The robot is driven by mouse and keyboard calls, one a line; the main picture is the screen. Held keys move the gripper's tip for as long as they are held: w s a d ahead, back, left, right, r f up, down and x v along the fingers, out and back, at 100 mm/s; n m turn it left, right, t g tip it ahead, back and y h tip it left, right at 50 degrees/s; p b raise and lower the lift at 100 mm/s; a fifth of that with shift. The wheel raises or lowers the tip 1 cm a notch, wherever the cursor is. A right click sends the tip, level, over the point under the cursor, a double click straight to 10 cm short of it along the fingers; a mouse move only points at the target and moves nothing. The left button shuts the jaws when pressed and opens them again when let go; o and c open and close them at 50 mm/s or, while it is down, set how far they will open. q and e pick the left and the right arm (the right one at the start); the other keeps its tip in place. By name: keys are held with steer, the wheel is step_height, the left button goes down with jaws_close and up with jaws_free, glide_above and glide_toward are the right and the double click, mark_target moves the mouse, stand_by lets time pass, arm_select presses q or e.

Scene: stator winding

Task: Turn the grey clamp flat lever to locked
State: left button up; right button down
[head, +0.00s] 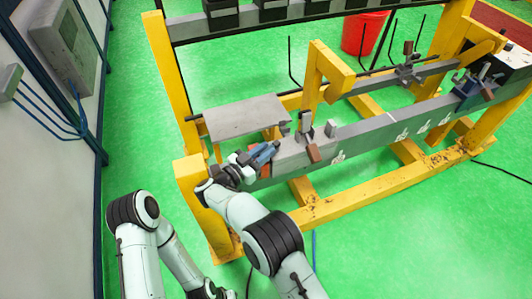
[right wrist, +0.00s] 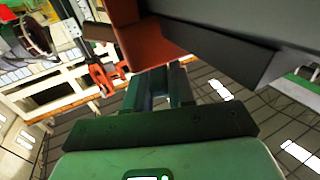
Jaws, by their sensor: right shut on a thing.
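A red-brown flat lever (head: 254,145) shows at the near left end of the grey beam (head: 375,133), mostly covered by my gripper. My right gripper (head: 268,153) is at it, with its blue-grey fingers shut. In the right wrist view the fingers (right wrist: 160,88) reach up to a red-brown piece (right wrist: 150,48) beside a dark grey edge. Their exact contact is hard to see. Grey clamp parts (head: 304,123) stand upright on the beam just right of the gripper, with a brown tab (head: 314,153). My left arm is low at left; its gripper is out of frame.
A yellow frame (head: 350,199) carries the beam. A grey plate (head: 235,117) lies behind the gripper. A yellow bracket (head: 327,65) rises beyond it. A blue clamp (head: 473,83) sits at the far right. Green floor in front is open.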

mark_target(264, 152)
stand_by(0.4)
steer(key=c, duration=1)
jaws_free()
steer(key=shift+c, duration=0.2)
step_height(264, 152, up, 20)
steer(key=p, duration=0.1)
